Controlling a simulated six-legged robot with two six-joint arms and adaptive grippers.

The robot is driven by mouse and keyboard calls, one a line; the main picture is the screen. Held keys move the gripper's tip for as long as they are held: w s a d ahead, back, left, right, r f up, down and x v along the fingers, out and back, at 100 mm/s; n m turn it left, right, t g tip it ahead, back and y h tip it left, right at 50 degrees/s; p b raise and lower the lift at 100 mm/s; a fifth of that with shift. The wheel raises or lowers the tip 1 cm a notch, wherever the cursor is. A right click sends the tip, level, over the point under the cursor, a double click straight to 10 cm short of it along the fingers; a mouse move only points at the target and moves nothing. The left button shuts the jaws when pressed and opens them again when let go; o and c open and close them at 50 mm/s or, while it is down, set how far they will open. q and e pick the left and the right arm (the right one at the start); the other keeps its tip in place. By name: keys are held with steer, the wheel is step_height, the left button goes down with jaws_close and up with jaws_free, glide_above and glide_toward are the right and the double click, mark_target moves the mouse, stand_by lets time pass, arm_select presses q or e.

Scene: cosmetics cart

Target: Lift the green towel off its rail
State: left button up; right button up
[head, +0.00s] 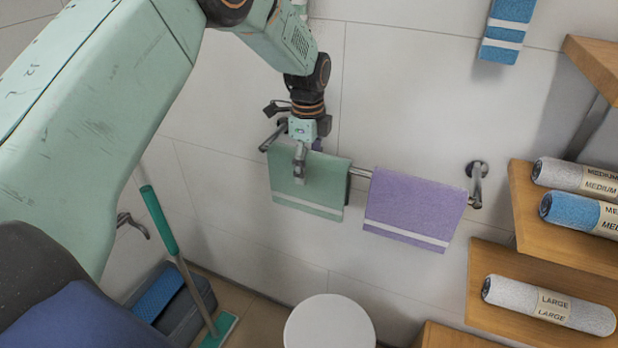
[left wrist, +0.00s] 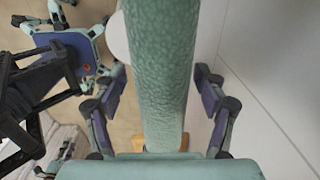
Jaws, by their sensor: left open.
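The green towel (head: 310,187), with a white stripe near its lower edge, hangs folded over the left part of a metal wall rail (head: 360,172). My left gripper (head: 305,158) is at the towel's top edge, coming from above. In the left wrist view the gripper (left wrist: 160,97) is open, with one finger on each side of the green towel (left wrist: 160,60). Gaps show between both fingers and the cloth there. The rail under the towel is hidden. My right gripper does not show.
A purple towel (head: 414,207) hangs on the same rail, right of the green one. Wooden shelves (head: 560,237) with rolled towels stand at the right. A round white top (head: 329,323) is below; a mop (head: 172,240) leans at the lower left. A blue towel (head: 508,30) hangs higher up.

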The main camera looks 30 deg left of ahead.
arm_select(q)
steer(key=shift+c, duration=0.5)
steer(key=shift+w+a+f, duration=0.1)
steer(key=c, duration=1.3)
steer(key=shift+o, duration=0.2)
step_height(320, 180, up, 18)
steer(key=shift+p, duration=0.45)
